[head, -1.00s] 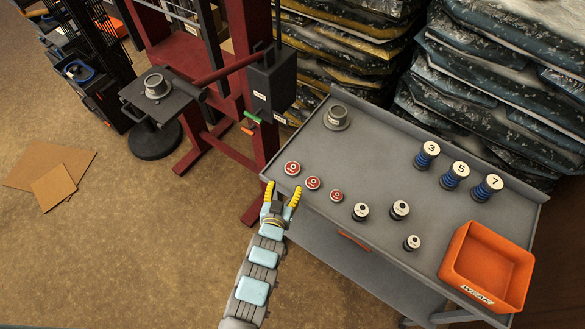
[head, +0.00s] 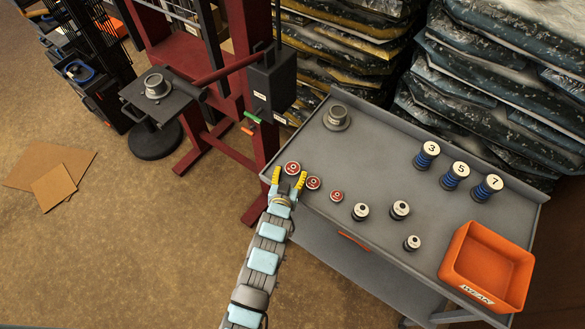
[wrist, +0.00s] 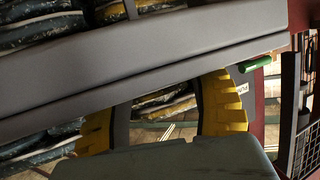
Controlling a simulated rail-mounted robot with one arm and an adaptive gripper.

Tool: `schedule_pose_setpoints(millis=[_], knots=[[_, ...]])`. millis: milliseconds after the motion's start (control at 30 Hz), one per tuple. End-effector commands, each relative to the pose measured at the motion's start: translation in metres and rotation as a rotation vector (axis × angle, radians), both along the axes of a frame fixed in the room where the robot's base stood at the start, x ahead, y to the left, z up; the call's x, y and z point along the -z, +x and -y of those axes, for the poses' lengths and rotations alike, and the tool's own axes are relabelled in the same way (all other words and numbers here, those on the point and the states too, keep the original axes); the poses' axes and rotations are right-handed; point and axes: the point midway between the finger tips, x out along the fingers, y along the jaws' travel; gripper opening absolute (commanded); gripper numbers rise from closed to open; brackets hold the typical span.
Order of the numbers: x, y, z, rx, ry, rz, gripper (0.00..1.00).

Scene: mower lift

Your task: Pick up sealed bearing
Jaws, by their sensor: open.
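Three round discs with red faces, which look like the sealed bearings, lie in a row at the left front of the grey table. They are a larger one (head: 292,168), a middle one (head: 313,183) and a smaller one (head: 337,196). My gripper (head: 290,177) is open at the table's left front edge, its yellow fingertips to either side of the larger disc in the picture. I cannot tell its height over the disc. In the wrist view my gripper (wrist: 158,112) has its yellow fingers wide apart with no bearing visible between them.
The grey table (head: 385,165) has a raised back rim and a grey flanged part (head: 337,117). Black-and-white pieces (head: 400,209), numbered blue springs (head: 455,175) and an orange bin (head: 486,268) stand farther right. A red press frame (head: 240,90) rises at the left.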

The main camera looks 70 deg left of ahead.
Motion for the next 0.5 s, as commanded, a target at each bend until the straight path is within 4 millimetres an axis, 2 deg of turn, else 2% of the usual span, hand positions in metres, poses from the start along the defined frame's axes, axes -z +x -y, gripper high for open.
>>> schedule_pose_setpoints(millis=[167,467,500], knots=[[0.0022,0.0098,-0.0130,0.000,0.004,0.003,0.63],[0.0038,0.0107,-0.0145,0.000,0.003,0.002,0.62],[0.0038,0.0107,-0.0145,0.000,0.003,0.002,0.51]])
